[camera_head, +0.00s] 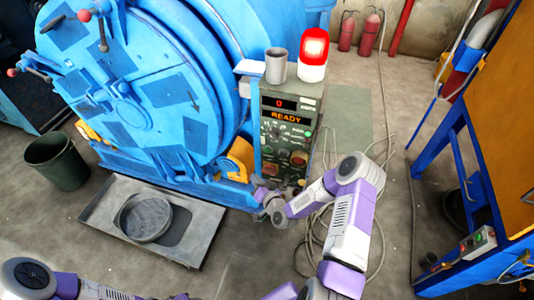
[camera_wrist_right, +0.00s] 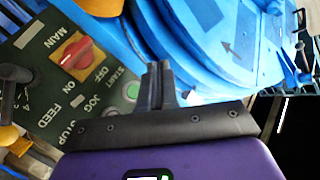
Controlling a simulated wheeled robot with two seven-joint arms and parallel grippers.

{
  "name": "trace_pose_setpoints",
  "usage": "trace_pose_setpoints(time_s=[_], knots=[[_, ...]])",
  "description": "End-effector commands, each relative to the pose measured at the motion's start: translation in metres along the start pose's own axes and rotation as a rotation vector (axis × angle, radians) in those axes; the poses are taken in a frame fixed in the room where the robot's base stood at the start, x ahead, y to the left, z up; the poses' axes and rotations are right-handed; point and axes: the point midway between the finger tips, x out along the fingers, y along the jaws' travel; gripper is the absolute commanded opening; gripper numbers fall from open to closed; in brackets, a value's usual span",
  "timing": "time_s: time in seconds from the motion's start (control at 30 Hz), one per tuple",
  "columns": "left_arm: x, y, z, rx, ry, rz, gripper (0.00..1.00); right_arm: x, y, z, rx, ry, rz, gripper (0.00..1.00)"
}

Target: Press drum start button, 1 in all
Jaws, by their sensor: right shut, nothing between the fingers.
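The control panel (camera_head: 284,133) on the blue drum machine shows an orange READY display in the head view. In the right wrist view, the green start button (camera_wrist_right: 132,91) sits on the dark green panel beside the START label. My right gripper (camera_wrist_right: 161,70) is shut and empty, with its fingertips just right of the button in that picture; I cannot tell whether they touch the panel. In the head view the right gripper (camera_head: 262,191) is low at the panel's left side. Only part of my left arm shows at the bottom left; its gripper is out of view.
A red MAIN switch (camera_wrist_right: 76,51) is near the start button. The blue drum (camera_head: 140,80) is left of the panel. A beacon (camera_head: 313,52) and a grey cup (camera_head: 276,66) stand on top. A tray (camera_head: 117,206) lies on the floor.

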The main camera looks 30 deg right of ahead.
Motion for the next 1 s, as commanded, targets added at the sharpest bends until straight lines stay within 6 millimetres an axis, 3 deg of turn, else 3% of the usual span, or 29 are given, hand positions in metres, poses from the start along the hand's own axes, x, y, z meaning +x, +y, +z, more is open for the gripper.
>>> trace_pose_setpoints(time_s=[0.13,0.57,1.0], knots=[[0.001,0.000,0.000,0.000,0.000,0.000,0.43,0.001,0.007,-0.014,0.000,0.059,-0.001,0.00],[0.002,-0.001,0.000,0.000,0.000,0.000,0.43,0.005,0.009,-0.017,-0.001,0.060,-0.002,0.00],[0.011,-0.004,-0.001,0.000,0.000,0.000,0.43,0.043,0.039,-0.048,-0.003,0.061,-0.001,0.00]])
